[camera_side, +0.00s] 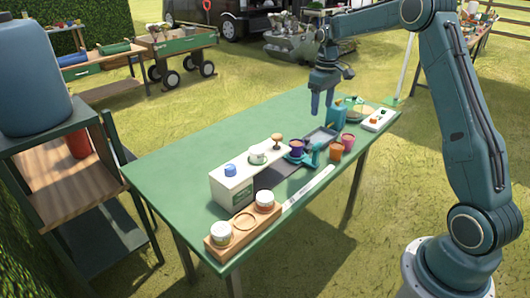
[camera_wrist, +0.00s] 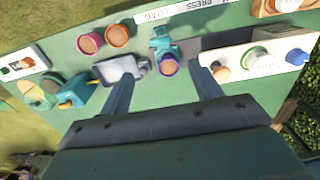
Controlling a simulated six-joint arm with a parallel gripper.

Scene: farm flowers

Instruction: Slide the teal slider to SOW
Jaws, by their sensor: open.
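A small white panel (camera_side: 378,120) with tiny green and orange parts lies at the far right end of the green table. It also shows at the left edge of the wrist view (camera_wrist: 14,72), with small dark marks. The teal slider and the word SOW are too small to make out for certain. My gripper (camera_side: 322,108) is open and empty, pointing down above the table's right half, left of this panel.
A teal watering can (camera_side: 337,112), a grey tray (camera_side: 320,137), orange and pink pots (camera_side: 348,142) and a teal stand with a purple cup (camera_side: 296,148) are near my gripper. A white box (camera_side: 232,192) with several knobs and a wooden jar rack (camera_side: 243,226) are farther left. The table's back left is clear.

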